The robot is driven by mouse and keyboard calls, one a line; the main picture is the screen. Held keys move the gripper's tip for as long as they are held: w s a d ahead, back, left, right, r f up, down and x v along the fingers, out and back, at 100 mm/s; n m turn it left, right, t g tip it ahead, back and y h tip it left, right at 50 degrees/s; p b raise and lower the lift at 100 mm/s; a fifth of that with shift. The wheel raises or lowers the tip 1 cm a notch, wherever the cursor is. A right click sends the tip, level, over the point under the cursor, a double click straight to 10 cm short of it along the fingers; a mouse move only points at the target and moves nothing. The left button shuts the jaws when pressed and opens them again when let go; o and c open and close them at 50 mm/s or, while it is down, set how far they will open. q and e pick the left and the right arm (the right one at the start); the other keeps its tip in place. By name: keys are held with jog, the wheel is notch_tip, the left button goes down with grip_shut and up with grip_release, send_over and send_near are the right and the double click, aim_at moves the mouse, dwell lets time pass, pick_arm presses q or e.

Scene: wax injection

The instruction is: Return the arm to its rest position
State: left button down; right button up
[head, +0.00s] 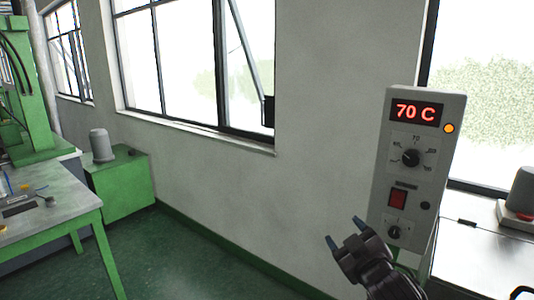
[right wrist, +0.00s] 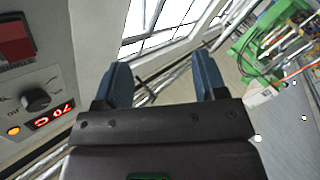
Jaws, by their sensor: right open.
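My right gripper (head: 345,231) is in the head view at lower right, in front of the lower left part of a grey control panel. In the right wrist view its two blue fingertips (right wrist: 160,82) are spread apart with nothing between them. The control panel (head: 376,188) has a red display (head: 415,112) reading 70 C, a lit orange lamp (head: 449,128), a black dial (head: 411,157), a red switch (head: 397,198) and a lower knob (head: 393,232). The panel also shows at the left of the right wrist view (right wrist: 62,88). My left gripper is not in view.
A metal bench (head: 480,245) stands at the right, below a window. A green-legged table (head: 60,205) is at the left, with a green cabinet (head: 125,185) and a green machine (head: 25,90) behind it. The green floor (head: 185,255) between is clear.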

jog(key=s+d+f+m+g+h, duration=0.1)
jog(key=s+d+f+m+g, duration=0.1)
jog(key=s+f, duration=0.6)
jog(key=s+d+f+m+g+h, duration=0.1)
jog(key=s+d+f+m+g, duration=0.1)
jog(key=s+d+f, duration=0.3)
jog(key=s+d+f+m+g+h, duration=0.2)
jog(key=s+d+f+m, duration=0.1)
jog(key=s+f, duration=1)
notch_tip(320, 180, down, 6)
jog(key=shift+s+d+f+m, duration=0.1)
jog(key=shift+s+d+m, duration=0.15)
jog(key=shift+m, duration=0.35)
jog(key=shift+w, duration=0.1)
